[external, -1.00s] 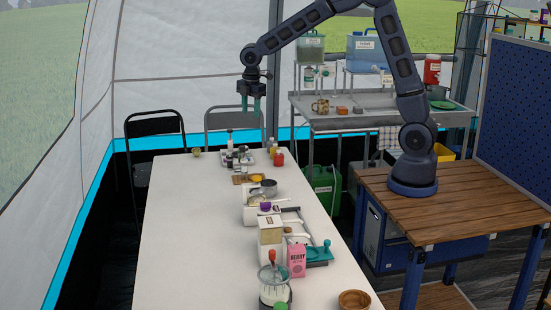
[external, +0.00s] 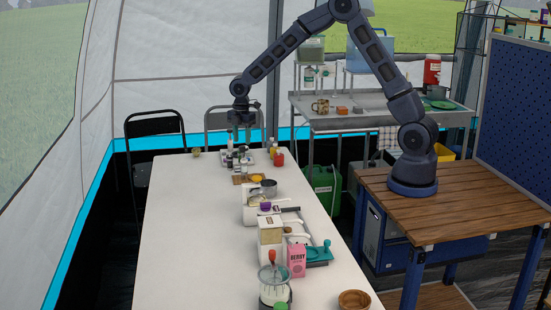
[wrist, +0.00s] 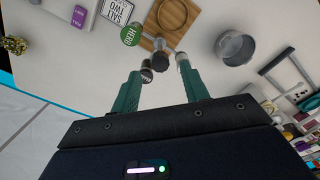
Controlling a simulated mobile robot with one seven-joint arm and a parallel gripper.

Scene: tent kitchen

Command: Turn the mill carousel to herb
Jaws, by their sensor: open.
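The mill carousel stands near the far end of the white table. In the wrist view it appears as several round-capped mills around a dark centre (wrist: 162,60). The mill with the green cap marked HERB (wrist: 130,35) is at the upper left, outside my fingers.
A wooden board (wrist: 182,12) and a metal pot (wrist: 235,48) are close by.

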